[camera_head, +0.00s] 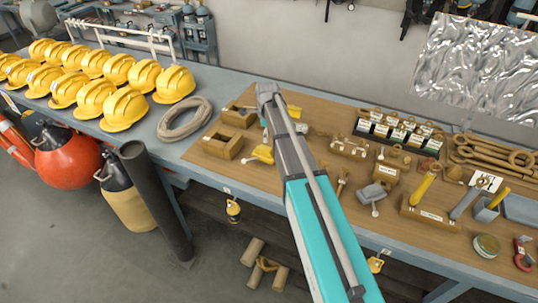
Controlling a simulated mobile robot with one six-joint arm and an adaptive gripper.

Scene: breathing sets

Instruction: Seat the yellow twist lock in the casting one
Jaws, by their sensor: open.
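A yellow piece (262,153), which looks like the yellow twist lock, lies on the brown bench mat beside the right side of a brown open-topped block. This block (218,148) and a second one (238,117) behind it look like castings; I cannot read which is casting one. My teal and grey arm reaches over the bench from the bottom edge, and its far end is just above and right of the second block. My gripper is hidden behind the arm, so its fingers and their distance from the yellow piece cannot be seen.
A coiled rope (185,119) and several yellow helmets (125,109) fill the bench to the left. Right of my arm lie a rack of labelled blocks (397,131), a grey tool (374,194), a wooden holder (430,213) and wrenches (490,150). The bench's front edge runs below.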

